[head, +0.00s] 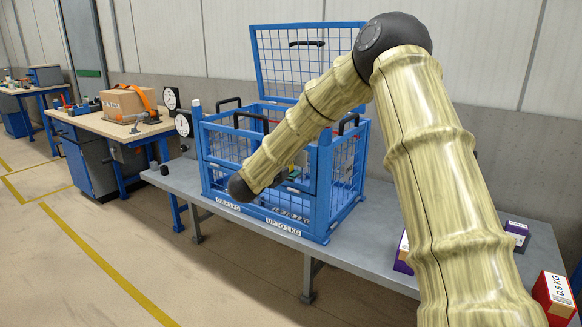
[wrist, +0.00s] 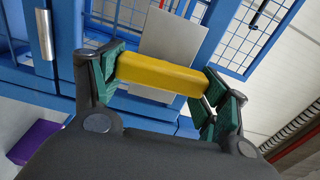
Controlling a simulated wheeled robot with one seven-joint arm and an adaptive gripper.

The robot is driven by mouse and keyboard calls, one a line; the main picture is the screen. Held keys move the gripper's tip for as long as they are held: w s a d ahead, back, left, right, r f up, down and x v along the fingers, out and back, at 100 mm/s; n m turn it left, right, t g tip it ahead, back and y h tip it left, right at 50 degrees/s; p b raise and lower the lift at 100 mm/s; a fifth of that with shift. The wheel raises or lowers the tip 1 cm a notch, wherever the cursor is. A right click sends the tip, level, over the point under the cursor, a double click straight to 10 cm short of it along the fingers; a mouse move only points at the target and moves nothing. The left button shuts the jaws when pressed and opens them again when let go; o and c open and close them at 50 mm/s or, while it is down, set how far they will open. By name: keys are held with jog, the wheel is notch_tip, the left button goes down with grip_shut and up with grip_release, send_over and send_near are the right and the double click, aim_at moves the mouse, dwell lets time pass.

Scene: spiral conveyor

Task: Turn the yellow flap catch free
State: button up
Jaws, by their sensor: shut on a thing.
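In the wrist view, my gripper (wrist: 160,78) has its green-padded fingers at both ends of a yellow bar-shaped catch (wrist: 160,73) and is shut on it. The catch lies crosswise in the picture, in front of a light grey plate (wrist: 168,38) on the blue cage frame. In the head view, the blue wire cage (head: 325,190) stands on the grey bench with its mesh lid raised.
The grey bench (head: 375,255) carries the cage. A red box (head: 554,292) and purple boxes (head: 517,231) stand at its right. Dial gauges (head: 184,124) stand left of the cage. A workbench with a cardboard box (head: 128,101) is farther left. The floor in front is clear.

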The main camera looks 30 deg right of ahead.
jog(key=shift+s+f+m, duration=0.1)
jog(key=shift+f+m, duration=0.05)
jog(key=shift+m, duration=0.15)
jog(key=o, duration=1)
jog(key=shift+d, duration=0.15)
jog(key=v, duration=1.2)
